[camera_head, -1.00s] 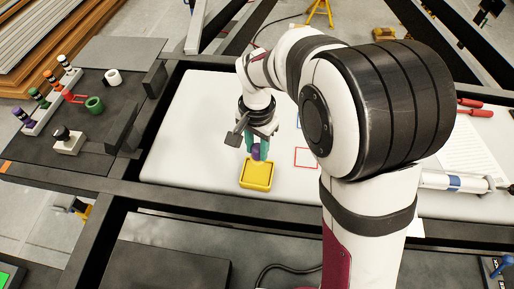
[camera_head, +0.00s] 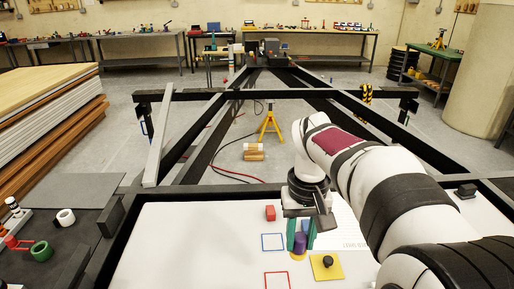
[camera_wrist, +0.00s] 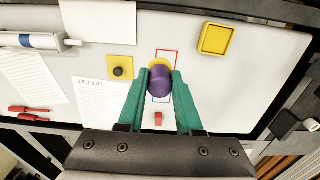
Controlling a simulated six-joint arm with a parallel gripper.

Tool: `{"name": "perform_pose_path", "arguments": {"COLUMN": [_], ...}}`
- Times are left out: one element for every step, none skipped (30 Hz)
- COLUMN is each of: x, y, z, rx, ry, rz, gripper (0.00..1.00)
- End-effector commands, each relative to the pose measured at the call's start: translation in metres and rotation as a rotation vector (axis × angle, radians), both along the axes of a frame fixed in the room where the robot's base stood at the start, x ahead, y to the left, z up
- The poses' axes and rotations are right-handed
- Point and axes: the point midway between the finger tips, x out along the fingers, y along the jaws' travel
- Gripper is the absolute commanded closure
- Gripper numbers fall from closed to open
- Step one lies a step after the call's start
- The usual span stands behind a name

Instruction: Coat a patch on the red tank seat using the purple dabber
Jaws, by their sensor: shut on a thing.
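My gripper (camera_head: 301,234) has its green fingers shut on the purple dabber (camera_head: 299,243). The dabber's far end is yellow. In the wrist view the dabber (camera_wrist: 160,84) points away between the fingers, in front of the red and blue outlines. The red square outline (camera_head: 276,273) is on the white panel, cut by the bottom edge of the head view. In the wrist view the dabber partly hides the red outline (camera_wrist: 176,53). In the head view the dabber appears to the right of both outlines. Whether it touches the panel I cannot tell.
A blue outline (camera_head: 272,235), red block (camera_head: 270,213) and yellow plate with black knob (camera_head: 327,262) are on the panel. A yellow tray (camera_wrist: 203,50) shows in the wrist view. Dark frame beams (camera_head: 120,225) border the panel. A green ring (camera_head: 41,251) stands left.

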Motion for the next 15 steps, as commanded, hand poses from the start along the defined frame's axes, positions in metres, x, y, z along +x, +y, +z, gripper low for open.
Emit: {"name": "perform_pose_path", "arguments": {"x": [0.011,0.019,0.029,0.036,0.043,0.05,0.054,0.058,0.062,0.065,0.066,0.068,0.069,0.069,0.069], "y": [-0.002,-0.003,-0.004,-0.005,-0.006,-0.008,-0.008,-0.009,-0.01,-0.01,-0.011,-0.011,-0.011,-0.011,-0.011], "z": [-0.02,-0.033,-0.051,-0.064,-0.076,-0.093,-0.104,-0.113,-0.124,-0.13,-0.135,-0.139,-0.141,-0.142,-0.144], "rx": [0.0,-0.002,-0.002,-0.003,-0.002,-0.002,-0.001,0.0,-0.001,0.0,0.001,0.001,0.001,0.001,0.001], "ry": [0.012,0.012,0.013,0.012,0.011,0.011,0.01,0.008,0.006,0.004,0.003,0.001,0.0,0.0,-0.001], "rz": [-0.003,-0.007,-0.012,-0.016,-0.02,-0.027,-0.031,-0.036,-0.04,-0.043,-0.046,-0.048,-0.049,-0.05,-0.049], "gripper": [1.0,1.0,1.0,1.0,1.0,1.0,1.0,1.0,1.0,1.0,1.0,1.0,1.0,1.0,1.0]}}
